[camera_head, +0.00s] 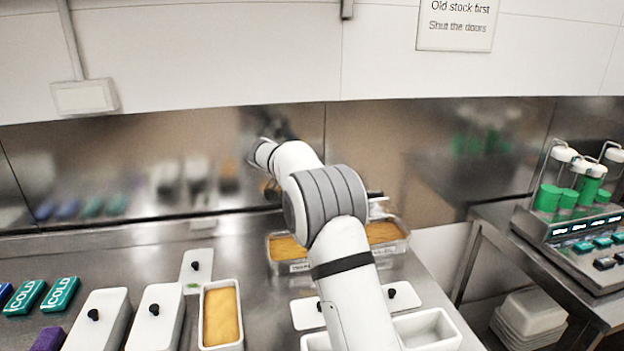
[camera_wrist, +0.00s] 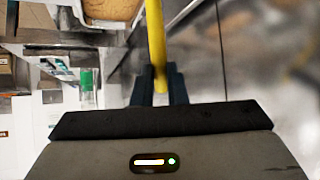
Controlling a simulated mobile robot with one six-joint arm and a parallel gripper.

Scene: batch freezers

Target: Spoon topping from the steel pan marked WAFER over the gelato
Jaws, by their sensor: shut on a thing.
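In the wrist view my gripper (camera_wrist: 159,82) is shut on a yellow handle (camera_wrist: 155,35). The handle runs up out of the frame, so its far end is hidden. In the head view my arm hides the gripper and what it holds. Steel pans with orange-tan topping stand behind my arm, one at its left (camera_head: 288,247) and one at its right (camera_head: 384,232). The front label on the left one is too small to read, so I cannot tell which is marked WAFER. An open white tub (camera_head: 221,316) of yellow-orange gelato stands at front centre-left.
Lidded white tubs (camera_head: 158,318) stand left of the gelato, with a loose white lid (camera_head: 196,268) behind it. Teal COLD packs (camera_head: 60,294) lie at far left. An empty white tub (camera_head: 428,329) is right of my arm. A steel wall (camera_head: 160,170) closes the back.

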